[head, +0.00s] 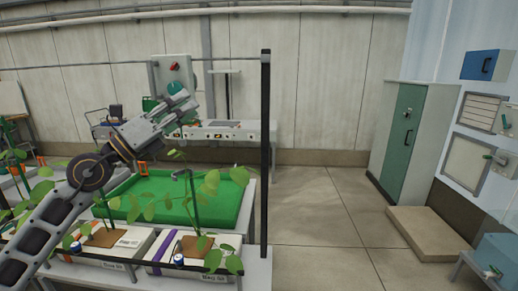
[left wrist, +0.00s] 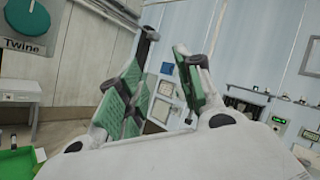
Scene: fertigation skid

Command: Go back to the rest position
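My left arm reaches up from the lower left in the head view, over the planted bench. My left gripper (head: 182,103) is raised in front of the back wall and the workbench. In the left wrist view its green-padded fingers (left wrist: 160,82) stand apart with nothing between them, so it is open and empty. My right gripper shows in neither view.
Leafy plants grow from white slabs (head: 118,244) beside a green tray (head: 150,205). A black post (head: 265,160) stands right of the gripper. A workbench (head: 228,133) lies behind. A green-doored cabinet (head: 403,135) stands right; the floor between is clear.

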